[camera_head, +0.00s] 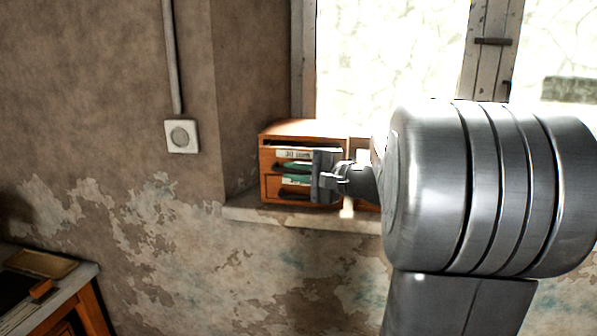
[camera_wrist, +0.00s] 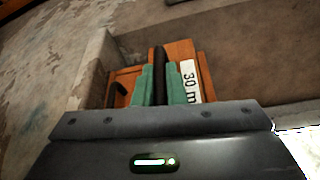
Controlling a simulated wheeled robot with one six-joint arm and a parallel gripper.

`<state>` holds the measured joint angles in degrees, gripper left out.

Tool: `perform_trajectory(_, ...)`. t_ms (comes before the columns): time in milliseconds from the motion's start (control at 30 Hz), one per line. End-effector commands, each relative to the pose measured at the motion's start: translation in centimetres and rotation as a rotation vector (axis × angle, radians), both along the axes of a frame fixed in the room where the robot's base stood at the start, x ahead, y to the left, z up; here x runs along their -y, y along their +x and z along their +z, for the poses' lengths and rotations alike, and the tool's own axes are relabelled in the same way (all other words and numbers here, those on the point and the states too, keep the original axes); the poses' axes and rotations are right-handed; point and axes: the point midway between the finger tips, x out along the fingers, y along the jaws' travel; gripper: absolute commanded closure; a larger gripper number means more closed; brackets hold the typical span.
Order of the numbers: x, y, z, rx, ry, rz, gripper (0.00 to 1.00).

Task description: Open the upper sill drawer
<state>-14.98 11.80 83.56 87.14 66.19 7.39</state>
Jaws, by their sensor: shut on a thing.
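A small orange-brown wooden drawer box (camera_head: 300,130) stands on the window sill. Its upper drawer (camera_head: 268,158) has a white label (camera_head: 293,154), which reads "30 m" in the wrist view (camera_wrist: 190,82), the rest being cut off. My gripper (camera_head: 293,170) is at the upper drawer's front. In the wrist view its green fingers (camera_wrist: 158,82) are shut on the dark upper handle (camera_wrist: 158,62), one on each side. The lower drawer has its own dark handle (camera_head: 292,196), free of the gripper.
The stone sill (camera_head: 290,215) runs under the box. The wall (camera_head: 216,100) of the window recess is close on its left. The window (camera_head: 390,60) is behind. A table (camera_head: 85,275) stands at the lower left. My arm hides the box's right side.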

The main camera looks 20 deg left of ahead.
Motion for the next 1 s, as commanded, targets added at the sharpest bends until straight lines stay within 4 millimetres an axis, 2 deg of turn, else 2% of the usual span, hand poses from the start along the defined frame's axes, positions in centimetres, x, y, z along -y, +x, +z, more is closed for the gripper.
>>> perform_trajectory(300, 1.3, -5.7, 0.0, 0.005, 0.001, 0.001, 1.0)
perform_trajectory(500, 1.9, -8.2, 0.1, 0.003, 0.002, 0.001, 1.0)
perform_trajectory(633, 2.1, -8.8, 0.1, 0.003, 0.002, 0.001, 1.0)
perform_trajectory(933, 2.1, -8.8, 0.1, 0.002, 0.001, 0.001, 1.0)
perform_trajectory(967, 2.1, -8.8, 0.1, 0.002, 0.001, 0.001, 0.83)
perform_trajectory(1000, 2.1, -8.8, 0.1, 0.002, 0.001, 0.001, 0.75)
